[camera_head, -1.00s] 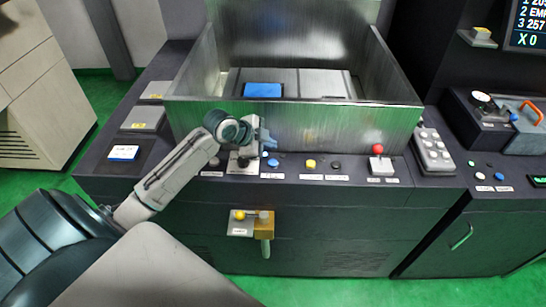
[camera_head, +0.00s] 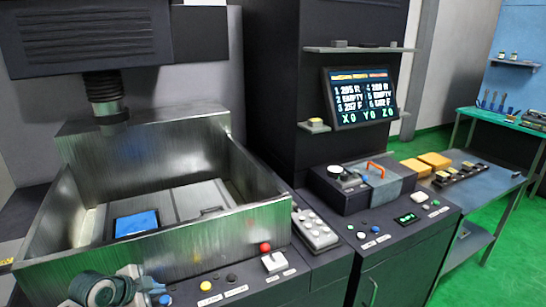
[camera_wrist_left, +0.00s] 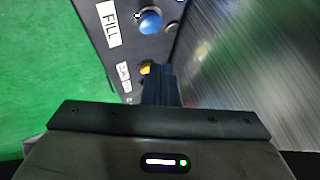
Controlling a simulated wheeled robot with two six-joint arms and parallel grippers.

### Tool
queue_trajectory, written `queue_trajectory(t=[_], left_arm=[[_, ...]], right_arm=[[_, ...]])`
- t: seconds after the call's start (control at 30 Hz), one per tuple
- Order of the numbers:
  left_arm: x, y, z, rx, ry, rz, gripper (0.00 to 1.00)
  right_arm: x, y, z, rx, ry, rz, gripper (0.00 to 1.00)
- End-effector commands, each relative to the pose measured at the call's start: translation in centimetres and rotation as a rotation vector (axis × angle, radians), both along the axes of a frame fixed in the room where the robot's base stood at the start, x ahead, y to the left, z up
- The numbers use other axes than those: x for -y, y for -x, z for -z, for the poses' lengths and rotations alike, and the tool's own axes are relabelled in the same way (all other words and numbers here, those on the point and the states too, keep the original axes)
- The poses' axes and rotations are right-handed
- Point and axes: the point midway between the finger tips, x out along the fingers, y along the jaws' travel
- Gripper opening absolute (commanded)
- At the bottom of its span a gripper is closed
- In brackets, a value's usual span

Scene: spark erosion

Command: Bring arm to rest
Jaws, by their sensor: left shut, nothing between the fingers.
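My left gripper (camera_head: 155,287) shows at the bottom left of the head view, low in front of the steel tank's front wall, by the control panel. It is shut and empty. In the left wrist view its dark fingers (camera_wrist_left: 161,88) are together, over the panel strip beside the tank wall. A blue button (camera_wrist_left: 149,21) by a FILL label and a partly hidden yellow button (camera_wrist_left: 146,68) lie beyond them. The blue button also shows in the head view (camera_head: 165,299), just right of the gripper. My right gripper is not in view.
The steel tank (camera_head: 205,240) holds a blue block (camera_head: 137,224). A red-topped lever (camera_head: 266,249) and a keypad (camera_head: 315,229) stand to the right on the panel. A screen (camera_head: 360,97) and a side bench (camera_head: 480,185) are farther right. Green floor is open at the right.

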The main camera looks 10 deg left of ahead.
Motion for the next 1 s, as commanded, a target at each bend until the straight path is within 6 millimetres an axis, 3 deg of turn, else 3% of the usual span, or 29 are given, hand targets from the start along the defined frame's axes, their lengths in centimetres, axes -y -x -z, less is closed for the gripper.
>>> queue_trajectory(t=[0.2,0.4,0.9,1.0], left_arm=[[5.8,10.5,6.7,-0.213,0.088,-0.243,0.0],[7.8,18.4,8.5,-0.339,0.139,-0.512,0.0],[8.6,29.8,7.9,-0.466,0.199,-0.988,0.0],[8.4,28.8,10.5,-0.472,0.192,-0.99,0.0]], right_arm=[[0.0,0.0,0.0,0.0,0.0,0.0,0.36],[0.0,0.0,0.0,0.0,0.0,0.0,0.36],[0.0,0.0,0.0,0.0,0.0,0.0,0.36],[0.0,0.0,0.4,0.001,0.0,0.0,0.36]])
